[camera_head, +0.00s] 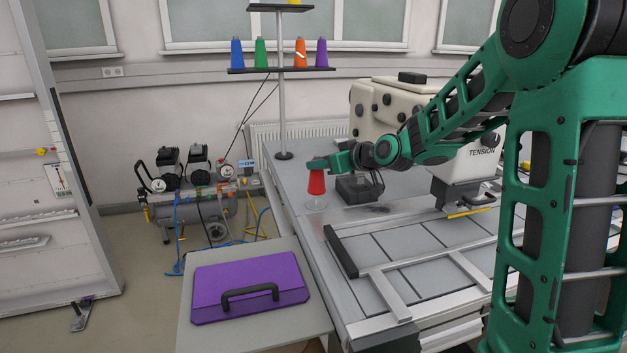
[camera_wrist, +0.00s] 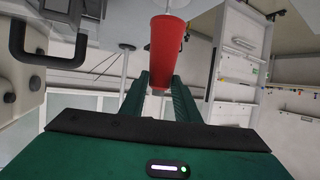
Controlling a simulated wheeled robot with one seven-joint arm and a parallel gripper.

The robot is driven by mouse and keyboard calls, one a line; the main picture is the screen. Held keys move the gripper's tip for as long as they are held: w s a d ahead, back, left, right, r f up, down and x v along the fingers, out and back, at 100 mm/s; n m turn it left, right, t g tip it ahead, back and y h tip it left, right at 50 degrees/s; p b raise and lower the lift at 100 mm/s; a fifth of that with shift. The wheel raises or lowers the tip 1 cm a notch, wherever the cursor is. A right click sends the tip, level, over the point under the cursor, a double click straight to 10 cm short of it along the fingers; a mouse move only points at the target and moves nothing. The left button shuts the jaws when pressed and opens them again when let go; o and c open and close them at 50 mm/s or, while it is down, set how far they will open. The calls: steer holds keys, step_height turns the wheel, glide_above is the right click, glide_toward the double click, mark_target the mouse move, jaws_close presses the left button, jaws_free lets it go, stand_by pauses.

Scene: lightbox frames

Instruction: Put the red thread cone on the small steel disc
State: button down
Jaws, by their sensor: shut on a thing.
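The red thread cone (camera_head: 316,184) is upright in my gripper (camera_head: 317,163), which grips it near its narrow top. In the wrist view the red cone (camera_wrist: 166,48) shows between the two green fingers of my gripper (camera_wrist: 162,88). The small steel disc (camera_head: 316,206) lies on the grey table just below the cone in the head view. The cone's base appears slightly above the disc; whether it touches is hard to tell. The disc is not clearly visible in the wrist view.
A cream sewing machine (camera_head: 385,105) and a small dark box (camera_head: 358,188) stand close right of the cone. A thread stand (camera_head: 281,110) with several cones is behind. A purple case (camera_head: 250,286) lies on a lower table at front left. A metal frame (camera_head: 390,297) lies in front.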

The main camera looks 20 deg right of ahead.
mark_target(322, 176)
steer(key=shift+w+f, duration=0.3)
steer(key=shift+w, duration=0.15)
steer(key=shift+f, duration=1.95)
steer(key=c, duration=1.4)
jaws_free()
steer(key=shift+o, duration=0.2)
steer(key=v, duration=1.2)
